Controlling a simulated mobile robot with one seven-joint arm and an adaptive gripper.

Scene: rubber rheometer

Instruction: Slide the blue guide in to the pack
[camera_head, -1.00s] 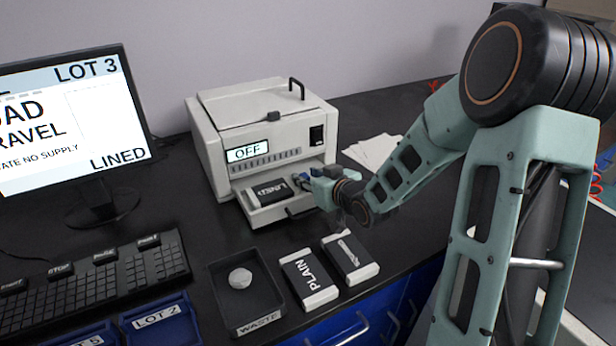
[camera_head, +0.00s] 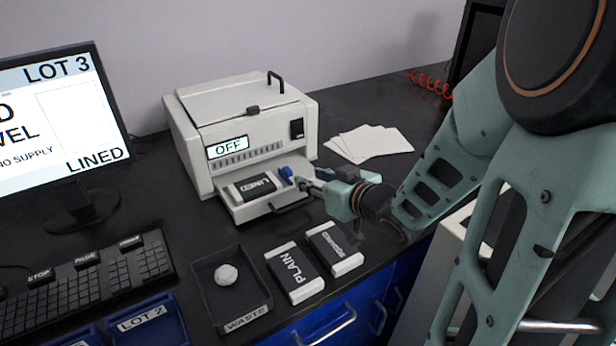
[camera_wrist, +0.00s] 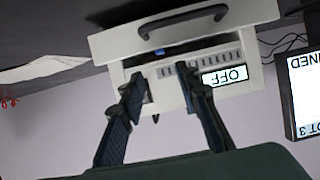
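The blue guide (camera_head: 286,175) stands on the pulled-out tray (camera_head: 288,197) of the pale machine, at the right end of the dark pack marked LINED (camera_head: 250,189). I cannot tell whether guide and pack touch. My gripper (camera_head: 307,184) is just right of the guide and looks apart from it. In the wrist view my gripper (camera_wrist: 160,72) has its two fingers spread with nothing between them. A small part of the blue guide (camera_wrist: 159,51) shows past the fingertips, mostly hidden by the tray (camera_wrist: 105,44).
The machine (camera_head: 245,125) shows OFF. The tray's black handle (camera_head: 292,206) sticks out in front. White sheets (camera_head: 370,142) lie right of the machine.

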